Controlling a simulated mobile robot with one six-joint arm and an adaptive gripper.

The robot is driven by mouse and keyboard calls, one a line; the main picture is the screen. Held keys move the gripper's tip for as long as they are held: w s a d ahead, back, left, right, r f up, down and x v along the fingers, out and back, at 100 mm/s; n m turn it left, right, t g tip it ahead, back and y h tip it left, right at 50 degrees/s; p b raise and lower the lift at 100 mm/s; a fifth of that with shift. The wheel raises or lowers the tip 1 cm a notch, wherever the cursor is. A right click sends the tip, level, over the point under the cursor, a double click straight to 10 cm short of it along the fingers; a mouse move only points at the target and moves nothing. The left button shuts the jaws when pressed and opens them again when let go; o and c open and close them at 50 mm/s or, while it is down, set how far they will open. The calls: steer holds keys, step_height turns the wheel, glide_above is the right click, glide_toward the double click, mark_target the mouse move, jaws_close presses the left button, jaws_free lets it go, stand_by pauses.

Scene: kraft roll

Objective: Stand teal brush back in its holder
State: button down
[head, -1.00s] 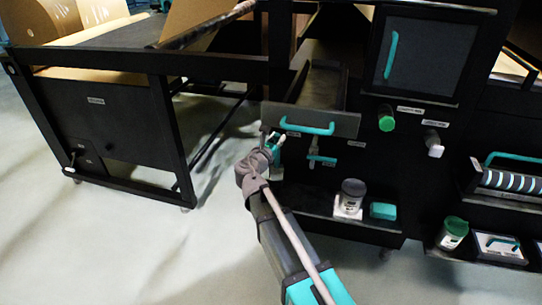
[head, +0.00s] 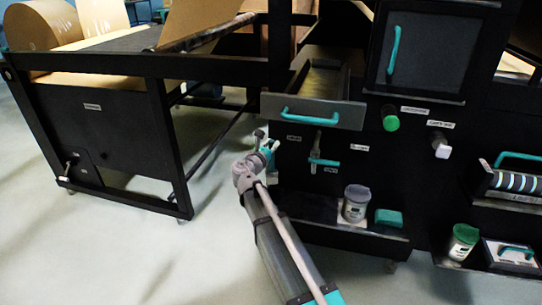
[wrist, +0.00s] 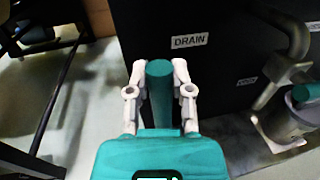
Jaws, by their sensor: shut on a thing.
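A teal cylindrical piece (wrist: 160,85), which looks like the brush's handle, stands between the fingers of my gripper (wrist: 160,92) in the wrist view. The fingers close on it from both sides. The rest of the brush is hidden. In the head view my gripper (head: 267,151) is in front of the left edge of the black machine panel, below and left of the open drawer. A bit of teal (head: 271,146) shows at its fingers. I cannot make out the brush's holder for certain in either view.
The open drawer (head: 311,112) with a teal handle juts out above. A tap with a teal lever (head: 324,162) is to the right. Floor on the left is clear.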

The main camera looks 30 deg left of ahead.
steer(key=shift+w+a+f+b, duration=0.25)
steer(key=shift+w+f+b, duration=0.15)
steer(key=shift+f+b, duration=1.6)
steer(key=shift+b, duration=0.05)
steer(key=shift+s+f+b, duration=0.1)
steer(key=shift+f+b, duration=0.35)
steer(key=c, duration=0.5)
jaws_free()
steer(key=shift+r, duration=0.1)
steer(key=shift+r+p, duration=0.55)
steer(key=shift+p, duration=0.15)
steer(key=s, duration=1.2)
steer(key=shift+d+f, duration=0.1)
steer(key=shift+f, duration=0.05)
